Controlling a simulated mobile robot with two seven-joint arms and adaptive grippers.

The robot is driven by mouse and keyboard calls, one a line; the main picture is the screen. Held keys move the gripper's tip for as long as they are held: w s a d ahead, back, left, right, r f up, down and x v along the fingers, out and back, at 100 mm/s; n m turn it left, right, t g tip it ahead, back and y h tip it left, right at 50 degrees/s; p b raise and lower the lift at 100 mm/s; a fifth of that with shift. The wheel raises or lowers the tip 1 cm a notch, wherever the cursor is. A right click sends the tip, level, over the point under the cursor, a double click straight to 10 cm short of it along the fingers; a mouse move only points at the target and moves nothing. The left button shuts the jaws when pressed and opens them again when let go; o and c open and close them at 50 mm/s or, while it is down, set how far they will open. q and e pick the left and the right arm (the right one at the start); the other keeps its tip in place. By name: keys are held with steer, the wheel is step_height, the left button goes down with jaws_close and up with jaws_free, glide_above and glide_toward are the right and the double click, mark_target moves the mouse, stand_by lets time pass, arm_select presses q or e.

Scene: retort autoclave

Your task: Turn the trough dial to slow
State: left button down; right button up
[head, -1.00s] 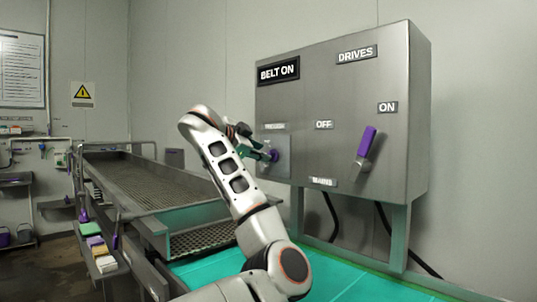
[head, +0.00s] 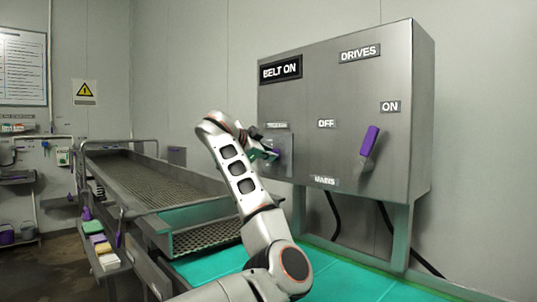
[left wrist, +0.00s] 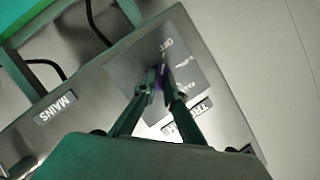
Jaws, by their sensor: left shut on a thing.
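The trough dial (left wrist: 160,76) is a small purple knob on a square grey plate (left wrist: 182,48) on the control box. In the left wrist view its purple shows between my fingertips. The plate reads OFF near the knob; its other marks are too small to read. My left gripper (left wrist: 161,80) is shut on the dial. In the head view this gripper (head: 268,154) is at the lower left of the control box (head: 345,110) and hides most of the dial. A label starting TR is partly behind a finger. My right gripper is not in view.
A purple mains lever (head: 369,141) tilts towards ON, right of the dial. A long mesh trough (head: 160,190) runs back at left. A teal belt (head: 345,284) lies below the box, with black cables hanging beside it.

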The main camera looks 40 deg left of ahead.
arm_select(q)
steer(key=m+t+y+b, duration=0.1)
steer(key=m+b, duration=0.1)
steer(key=b, duration=0.1)
steer(key=m+t+b, duration=0.1)
steer(key=m+b, duration=0.2)
steer(key=b, duration=0.1)
steer(key=f+m+t+y+b, duration=0.1)
steer(key=m+b, duration=0.2)
steer(key=shift+d+f+y, duration=0.1)
steer(key=shift+d+y, duration=0.1)
steer(key=shift+y, duration=0.1)
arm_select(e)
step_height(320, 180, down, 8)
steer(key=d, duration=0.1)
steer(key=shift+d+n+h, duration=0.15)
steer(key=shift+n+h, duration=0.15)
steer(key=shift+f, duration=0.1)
